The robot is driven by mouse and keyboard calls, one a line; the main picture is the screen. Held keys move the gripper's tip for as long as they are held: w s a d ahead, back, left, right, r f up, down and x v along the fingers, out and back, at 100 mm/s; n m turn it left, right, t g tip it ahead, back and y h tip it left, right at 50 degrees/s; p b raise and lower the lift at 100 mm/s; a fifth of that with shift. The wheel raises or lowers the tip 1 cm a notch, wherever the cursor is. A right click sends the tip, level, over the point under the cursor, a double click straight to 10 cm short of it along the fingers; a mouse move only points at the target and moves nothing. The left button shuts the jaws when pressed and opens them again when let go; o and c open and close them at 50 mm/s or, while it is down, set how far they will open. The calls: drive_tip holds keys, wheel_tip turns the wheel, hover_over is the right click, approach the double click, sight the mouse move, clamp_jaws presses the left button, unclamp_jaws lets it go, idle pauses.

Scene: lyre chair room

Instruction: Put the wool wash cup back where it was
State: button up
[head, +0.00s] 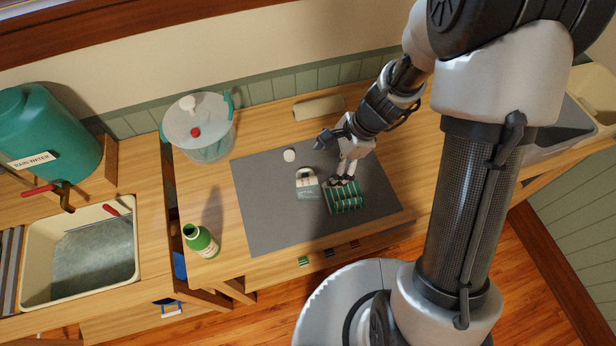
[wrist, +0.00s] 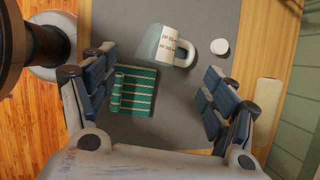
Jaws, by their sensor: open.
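The wool wash cup (head: 308,188), pale with a white band, red marks and a loop handle, is on the grey mat (head: 270,222). In the wrist view the cup (wrist: 172,44) shows beyond the green striped folded cloth (wrist: 133,90), its handle pointing right. I cannot tell whether it is upright or on its side. My gripper (head: 345,181) is over the mat beside the cup, at the far edge of the cloth. In the wrist view my gripper (wrist: 160,76) has its fingers wide apart with nothing held between them.
A small white round object (head: 289,155) lies on the mat behind the cup. A cream roll (head: 318,108) lies at the back. The mat's left and front parts are clear.

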sight(310, 184)
drive_tip(key=b+x, duration=0.3)
drive_tip(key=x, duration=0.6)
drive_tip(key=shift+f, duration=0.1)
drive_tip(key=shift+d+b+x, duration=0.2)
drive_tip(key=shift+b+x, duration=1.35)
drive_tip(key=shift+x, duration=1.15)
drive_tip(key=shift+w, duration=0.15)
drive_tip(key=shift+c, duration=0.2)
drive_tip(key=c, duration=1.2)
drive_tip(key=shift+c, duration=0.3)
